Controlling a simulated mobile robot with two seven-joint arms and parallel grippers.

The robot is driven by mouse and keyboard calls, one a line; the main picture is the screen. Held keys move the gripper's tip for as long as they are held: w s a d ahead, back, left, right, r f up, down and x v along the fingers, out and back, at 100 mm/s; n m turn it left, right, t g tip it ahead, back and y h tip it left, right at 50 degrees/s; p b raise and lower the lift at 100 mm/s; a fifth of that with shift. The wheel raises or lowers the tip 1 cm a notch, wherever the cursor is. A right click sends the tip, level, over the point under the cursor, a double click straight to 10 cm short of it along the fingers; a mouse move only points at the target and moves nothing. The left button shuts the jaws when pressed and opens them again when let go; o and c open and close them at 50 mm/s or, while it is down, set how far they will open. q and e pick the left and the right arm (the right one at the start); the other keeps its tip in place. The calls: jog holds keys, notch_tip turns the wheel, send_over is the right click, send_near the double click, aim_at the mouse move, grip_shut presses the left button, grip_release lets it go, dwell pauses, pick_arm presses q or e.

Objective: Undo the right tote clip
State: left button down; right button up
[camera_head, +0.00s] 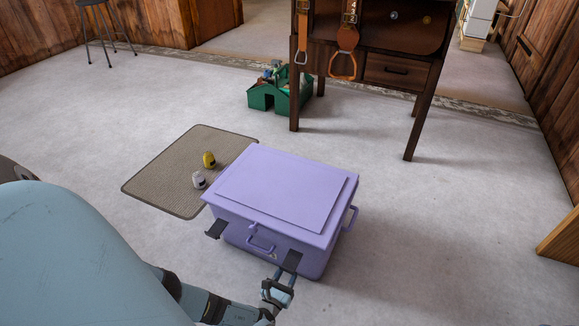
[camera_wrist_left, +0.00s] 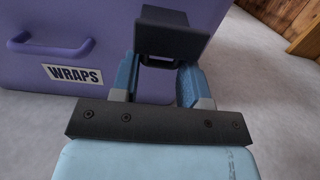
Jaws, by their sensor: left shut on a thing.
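The lilac tote (camera_head: 275,195) stands on the floor with its lid lying flat on top. The right tote clip (camera_head: 291,261) is a dark plate on the front face, near the right corner; in the left wrist view this clip (camera_wrist_left: 174,36) fills the top centre. My left gripper (camera_head: 281,280) is shut on the clip's lower part, fingers on either side, also in the left wrist view (camera_wrist_left: 160,68). I cannot tell how far the clip is swung out. The left tote clip (camera_head: 216,228) juts outward from the front. My right gripper is out of view.
A front handle (camera_head: 260,246) lies between the clips, beside a "WRAPS" label (camera_wrist_left: 74,75). A brown mat (camera_head: 160,175) with a yellow (camera_head: 209,160) and a white item (camera_head: 198,180) lies left. A wooden stand (camera_head: 405,60) and green caddy (camera_head: 272,97) stand behind.

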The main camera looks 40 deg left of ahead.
pick_arm(q)
jog(key=shift+w, duration=0.1)
dwell(0.3)
jog(key=c, duration=0.7)
grip_release()
jog(key=shift+o, duration=0.2)
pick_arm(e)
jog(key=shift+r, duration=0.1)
